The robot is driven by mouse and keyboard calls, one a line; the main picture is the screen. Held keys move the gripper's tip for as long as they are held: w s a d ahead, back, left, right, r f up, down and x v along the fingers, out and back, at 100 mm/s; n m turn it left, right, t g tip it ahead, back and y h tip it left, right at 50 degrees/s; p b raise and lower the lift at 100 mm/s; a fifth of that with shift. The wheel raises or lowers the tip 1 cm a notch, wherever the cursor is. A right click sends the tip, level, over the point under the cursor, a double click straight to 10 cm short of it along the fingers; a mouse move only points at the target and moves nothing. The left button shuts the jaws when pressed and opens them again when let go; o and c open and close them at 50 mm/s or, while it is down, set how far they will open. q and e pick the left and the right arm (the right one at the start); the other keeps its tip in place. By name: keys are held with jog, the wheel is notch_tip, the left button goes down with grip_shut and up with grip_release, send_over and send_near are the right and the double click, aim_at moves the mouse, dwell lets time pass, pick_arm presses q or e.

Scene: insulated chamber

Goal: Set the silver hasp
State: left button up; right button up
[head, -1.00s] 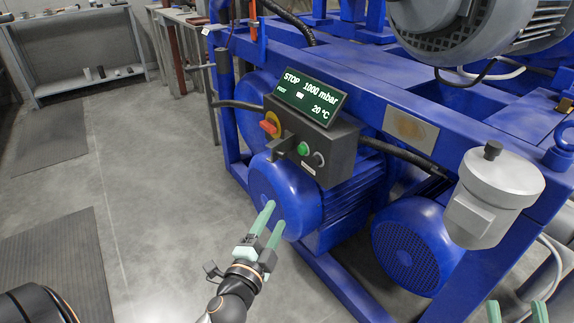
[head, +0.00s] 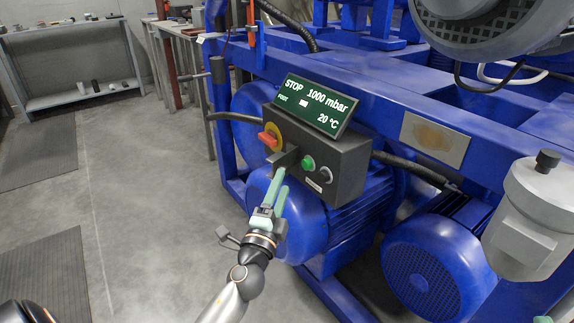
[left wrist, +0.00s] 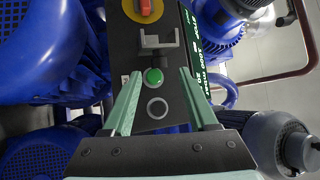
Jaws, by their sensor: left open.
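The silver hasp (head: 284,161) is a small grey bracket on the front of the dark control box (head: 345,172), between the red rotary knob (head: 269,138) and the green button (head: 308,162). In the left wrist view the hasp (left wrist: 158,41) shows as a forked grey piece below the red knob (left wrist: 146,8). My left gripper (head: 279,182) has pale green fingers, open and empty, just below the hasp in the head view. In the left wrist view its fingers (left wrist: 160,75) stand apart either side of the green button (left wrist: 153,76).
A tilted display (head: 315,104) tops the box and reads STOP 1000 mbar, 20 °C. Blue frame beams and blue motors (head: 435,268) surround the box. A grey canister (head: 525,225) stands at right. Grey floor (head: 130,190) is open at left.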

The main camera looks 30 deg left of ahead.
aim_at(287, 172)
pick_arm(q)
jog(key=shift+p+x, duration=0.35)
jog(key=shift+x, duration=2.3)
jog(key=shift+c, duration=0.3)
grip_shut()
